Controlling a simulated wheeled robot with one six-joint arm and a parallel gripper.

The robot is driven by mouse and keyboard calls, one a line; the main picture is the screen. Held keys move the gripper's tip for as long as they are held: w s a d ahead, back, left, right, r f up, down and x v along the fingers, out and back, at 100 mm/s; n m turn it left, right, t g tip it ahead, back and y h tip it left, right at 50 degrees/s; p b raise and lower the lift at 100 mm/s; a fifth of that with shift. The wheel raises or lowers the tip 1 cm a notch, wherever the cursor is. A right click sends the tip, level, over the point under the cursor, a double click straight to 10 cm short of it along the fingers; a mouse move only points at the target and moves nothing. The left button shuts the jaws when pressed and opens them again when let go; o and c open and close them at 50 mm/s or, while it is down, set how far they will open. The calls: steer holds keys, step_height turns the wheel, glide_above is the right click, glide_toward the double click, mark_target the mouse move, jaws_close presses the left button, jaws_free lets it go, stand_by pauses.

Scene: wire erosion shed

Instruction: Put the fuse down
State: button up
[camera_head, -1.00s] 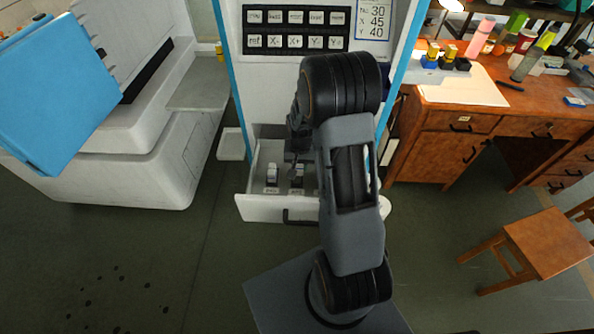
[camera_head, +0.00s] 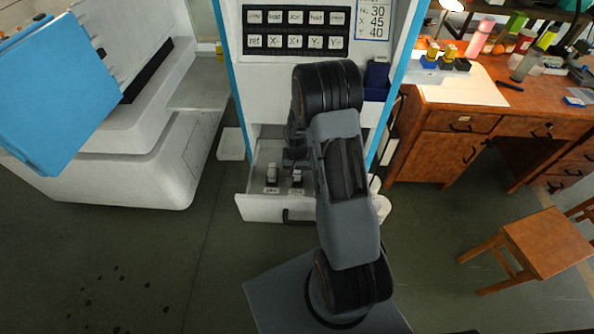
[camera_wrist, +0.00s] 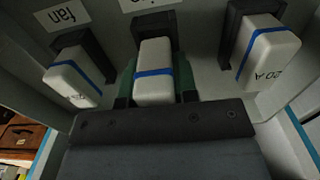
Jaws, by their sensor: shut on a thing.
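My gripper (camera_wrist: 155,88) is shut on a white fuse (camera_wrist: 154,72) with a blue band, its green finger pads on either side. The fuse lines up with the middle black holder (camera_wrist: 156,22); I cannot tell if it is fully seated. A second banded white fuse (camera_wrist: 73,84) is in the holder at the left, near a "fan" label (camera_wrist: 68,15). A third fuse (camera_wrist: 268,55), marked 20 A, is in the right holder. In the head view, my gripper (camera_head: 295,155) is over the open drawer (camera_head: 252,208), partly hidden by my arm.
The drawer walls close in around the holders. The white cabinet with its button panel (camera_head: 296,30) rises behind. A blue box (camera_head: 376,77) is on the cabinet's right. A wooden desk (camera_head: 440,122) and a stool (camera_head: 548,243) stand at the right.

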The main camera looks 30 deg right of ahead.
steer(key=shift+f+b, duration=0.35)
steer(key=shift+f, duration=0.2)
steer(key=o, duration=0.9)
steer(key=shift+o, duration=0.2)
steer(key=shift+r, duration=0.1)
step_height(320, 180, up, 12)
steer(key=shift+r+p, duration=0.1)
steer(key=shift+p, duration=0.5)
steer(key=s+a+r+n+t, duration=0.1)
steer(key=s+a+r+n, duration=0.2)
steer(key=s+a+r, duration=0.2)
steer(key=s+a+r+n+t, duration=0.2)
steer(key=s+a+r, duration=0.2)
steer(key=s+r, duration=0.5)
steer(key=shift+s+a+r+n, duration=0.4)
steer(key=shift+s, duration=0.65)
